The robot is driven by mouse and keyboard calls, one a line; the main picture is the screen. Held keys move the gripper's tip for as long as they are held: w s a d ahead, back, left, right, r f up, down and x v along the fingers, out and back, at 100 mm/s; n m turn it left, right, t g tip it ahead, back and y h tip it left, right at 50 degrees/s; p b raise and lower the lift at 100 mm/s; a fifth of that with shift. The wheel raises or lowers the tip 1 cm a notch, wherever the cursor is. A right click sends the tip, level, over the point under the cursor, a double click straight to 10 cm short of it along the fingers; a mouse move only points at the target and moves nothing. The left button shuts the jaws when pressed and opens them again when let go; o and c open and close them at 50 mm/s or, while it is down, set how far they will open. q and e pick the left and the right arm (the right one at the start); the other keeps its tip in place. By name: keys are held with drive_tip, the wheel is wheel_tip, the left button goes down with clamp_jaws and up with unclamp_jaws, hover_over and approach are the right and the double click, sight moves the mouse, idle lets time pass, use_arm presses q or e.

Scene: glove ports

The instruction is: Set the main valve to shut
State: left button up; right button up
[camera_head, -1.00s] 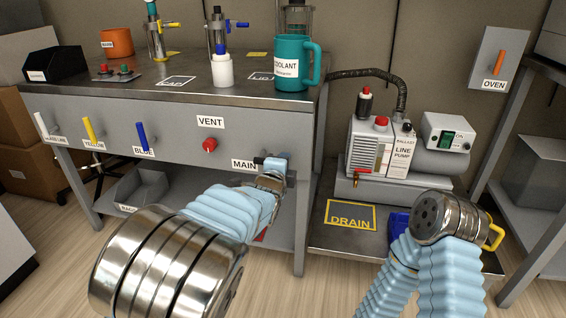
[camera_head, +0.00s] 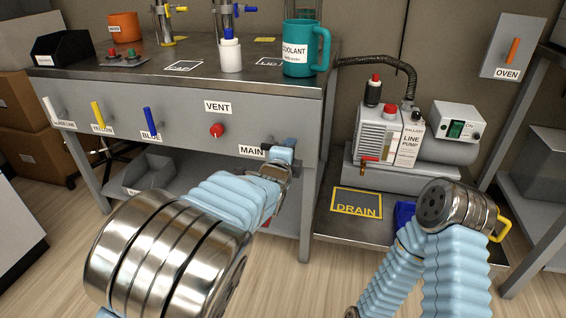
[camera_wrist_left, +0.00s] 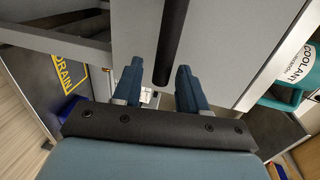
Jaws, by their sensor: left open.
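The MAIN label (camera_head: 252,151) is on the right end of the grey bench front. My left gripper (camera_head: 283,152) is just right of the label and partly hides what is there. In the left wrist view, a long black bar (camera_wrist_left: 172,40), seemingly the main valve's handle, reaches down between the two blue fingers of my open left gripper (camera_wrist_left: 158,88). A gap shows on each side of the bar. I cannot tell the valve's setting. My right arm is at the lower right of the head view; its gripper fingers do not show.
A red VENT knob (camera_head: 216,130) and white, yellow and blue (camera_head: 150,121) levers are on the bench front. A teal COOLANT mug (camera_head: 302,50) stands on top. The line pump (camera_head: 388,138) and DRAIN mark (camera_head: 357,203) are to the right.

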use_arm(q)
drive_tip(key=p+v, duration=0.2)
drive_tip(key=v, duration=1)
drive_tip(key=shift+s, duration=0.1)
drive_tip(key=s+a+f+n+g+y+p, duration=0.2)
drive_tip(key=a+f+n+g+p, duration=0.25)
drive_tip(key=f, duration=0.65)
drive_tip(key=s+a+f+n+g+y+p, duration=0.1)
drive_tip(key=s+a+f+n+g+y, duration=0.15)
drive_tip(key=a+f+n, duration=0.7)
drive_tip(key=s+f+n+g+h+p, duration=0.2)
drive_tip(key=s+f+n+g, duration=0.1)
drive_tip(key=s+f, duration=0.3)
drive_tip(key=s+f+n+g+h+p, duration=0.2)
drive_tip(key=s+f+n+g, duration=0.2)
drive_tip(key=s, duration=0.6)
drive_tip(key=f+n, duration=0.2)
drive_tip(key=shift+s+n, duration=0.3)
drive_tip(key=shift+s, duration=0.05)
